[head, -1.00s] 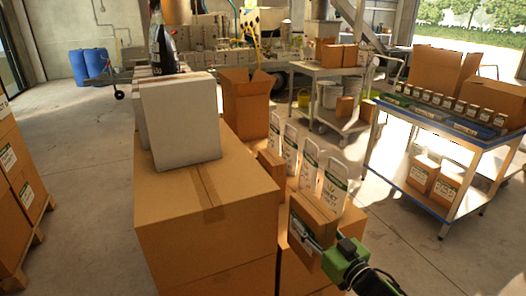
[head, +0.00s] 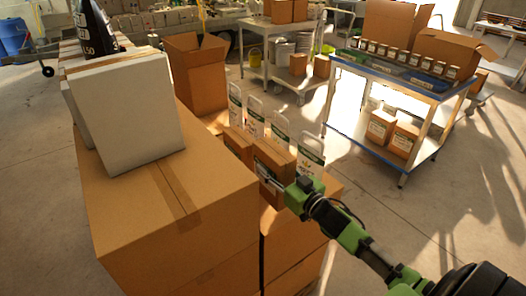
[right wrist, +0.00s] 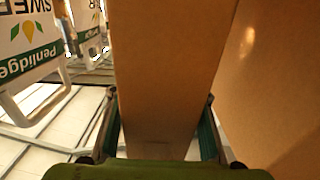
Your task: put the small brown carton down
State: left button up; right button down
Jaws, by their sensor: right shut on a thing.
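The small brown carton (head: 272,158) is upright in my right gripper (head: 272,182), over the lower stack of large boxes. In the right wrist view the carton (right wrist: 165,70) fills the gap between the two fingers of the gripper (right wrist: 160,125). A second brown carton (head: 238,143) stands close to its left. I cannot tell whether they touch, nor whether the held carton's base rests on the box top, as the gripper covers it. My left gripper is not in view.
White labelled packs with handles (head: 280,142) stand in a row just behind the cartons; one pack (right wrist: 28,45) shows in the wrist view. A taller large box (head: 170,215) carrying a grey-white box (head: 130,115) is at left. A blue-edged cart (head: 385,75) is at right.

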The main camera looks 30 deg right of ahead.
jog(key=f, duration=0.5)
jog(key=shift+w+a, duration=0.1)
jog(key=shift+w, duration=0.1)
jog(key=c, duration=1.4)
grip_release()
jog(key=shift+s+f, duration=0.1)
jog(key=shift+f, duration=0.2)
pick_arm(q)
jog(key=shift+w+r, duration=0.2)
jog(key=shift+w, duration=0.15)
pick_arm(e)
jog(key=shift+o, duration=1.1)
jog(key=shift+s, duration=0.1)
